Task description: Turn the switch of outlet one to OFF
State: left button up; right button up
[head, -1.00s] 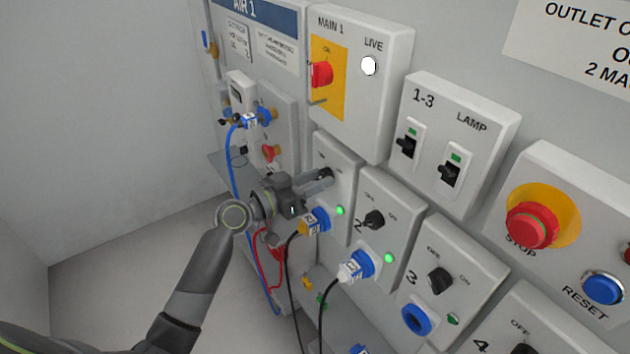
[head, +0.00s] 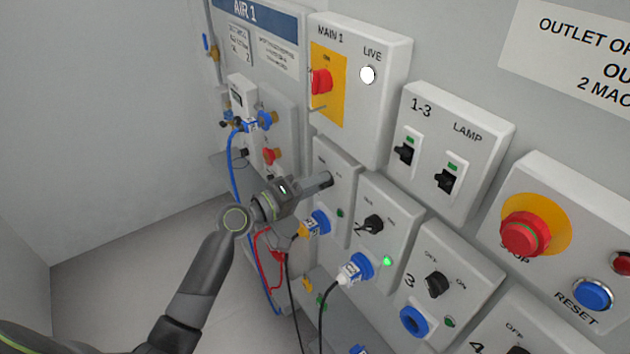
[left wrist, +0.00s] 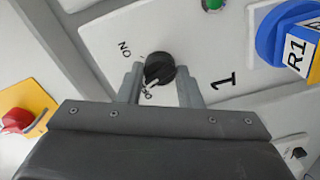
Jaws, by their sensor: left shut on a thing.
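The outlet one panel (head: 347,190) is white, with a blue socket (head: 320,221) and a small lamp (head: 340,213) that looks dark green. Its black rotary switch (left wrist: 159,68) shows in the left wrist view beside the printed 1. The white mark on the knob points to the lower left, at the lettering partly covered by my finger, away from the ON label. My left gripper (left wrist: 162,82) has a finger on each side of the knob, shut on it. In the head view the left gripper (head: 326,179) hides the knob. My right gripper is not in view.
Outlet two (head: 392,207) sits right beside it, with its lamp lit green and a plug in its socket. Outlet three (head: 462,262) follows. The MAIN 1 box (head: 385,110) is above. Cables (head: 288,290) hang below my gripper. The floor at left is clear.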

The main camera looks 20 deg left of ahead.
pick_arm(q)
jog(key=n+p, duration=0.1)
jog(key=n, duration=0.3)
jog(key=shift+n+p, duration=0.3)
jog(key=shift+p, duration=0.05)
dwell(0.4)
jog(key=o, duration=1)
jog(key=shift+b+v, duration=3.4)
jog(key=shift+v, duration=5.35)
